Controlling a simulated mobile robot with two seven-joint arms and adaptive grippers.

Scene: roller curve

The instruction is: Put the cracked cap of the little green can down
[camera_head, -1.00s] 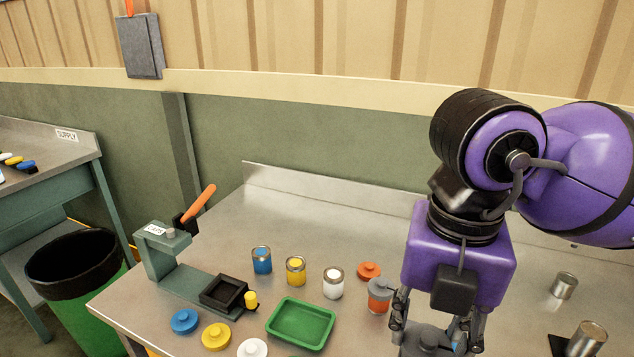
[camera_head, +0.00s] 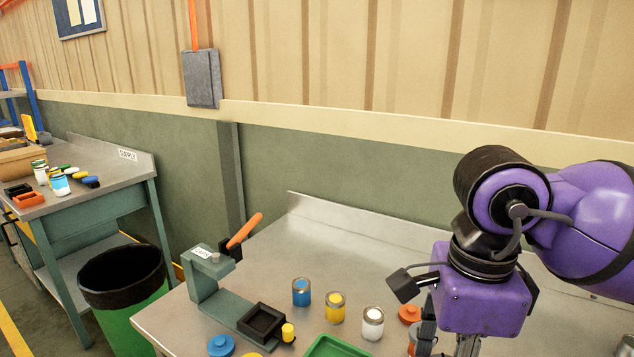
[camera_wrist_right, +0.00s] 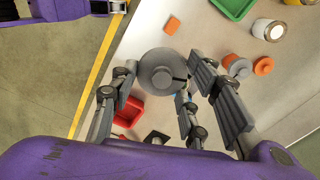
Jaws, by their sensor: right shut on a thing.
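My right gripper (camera_wrist_right: 172,100) is shut on a grey round cap (camera_wrist_right: 162,72) with a knob on top. A dark crack runs from the cap's right side in the right wrist view. The cap is held over the metal table near its edge; its height is hard to judge. In the head view the right gripper's fingers (camera_head: 448,345) are cut off by the bottom edge, and the cap is out of sight. I cannot make out a little green can in either view.
Blue (camera_head: 301,292), yellow (camera_head: 335,308) and white (camera_head: 373,323) cans stand on the table beside a press (camera_head: 205,280). A green tray (camera_head: 328,346) lies in front. A black-lined green bin (camera_head: 120,308) stands left. The wrist view shows a red tray (camera_wrist_right: 129,110).

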